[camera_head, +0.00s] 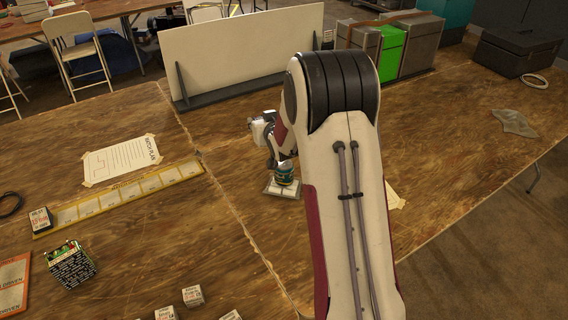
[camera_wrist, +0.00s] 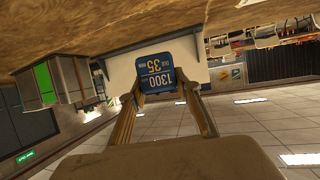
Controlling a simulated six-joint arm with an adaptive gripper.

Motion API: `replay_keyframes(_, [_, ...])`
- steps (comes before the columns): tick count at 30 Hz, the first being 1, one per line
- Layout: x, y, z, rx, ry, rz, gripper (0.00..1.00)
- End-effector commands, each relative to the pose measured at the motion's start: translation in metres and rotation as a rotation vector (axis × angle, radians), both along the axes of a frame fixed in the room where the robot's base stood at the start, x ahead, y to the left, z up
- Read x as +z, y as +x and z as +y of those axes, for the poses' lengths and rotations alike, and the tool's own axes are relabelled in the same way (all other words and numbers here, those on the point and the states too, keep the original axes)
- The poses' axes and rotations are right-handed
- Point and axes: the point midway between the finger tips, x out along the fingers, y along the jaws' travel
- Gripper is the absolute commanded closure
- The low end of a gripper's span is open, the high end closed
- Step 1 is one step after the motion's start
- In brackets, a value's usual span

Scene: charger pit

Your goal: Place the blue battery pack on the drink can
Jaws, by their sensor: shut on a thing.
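A blue battery pack (camera_wrist: 154,68) with white printed numbers sits between the fingertips of my gripper (camera_wrist: 160,90) in the wrist view. The gripper is shut on it. In the head view my arm covers most of the middle, and the battery pack cannot be made out there. No can shows in the wrist view.
A white upright board (camera_head: 235,55) stands at the back of the wooden table (camera_head: 450,140). Boxes, one green (camera_head: 391,52), stand at the back right.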

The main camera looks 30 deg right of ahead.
Motion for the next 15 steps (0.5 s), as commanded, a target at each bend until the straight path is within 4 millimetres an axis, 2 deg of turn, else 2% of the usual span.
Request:
replay_keyframes(1, [0.005,-0.003,-0.011,-0.003,-0.002,-0.004,0.96])
replay_keyframes(6, [0.012,-0.014,-0.036,0.007,-0.002,-0.003,0.96])
replay_keyframes(15, [0.022,-0.034,-0.069,0.039,-0.002,-0.003,0.96])
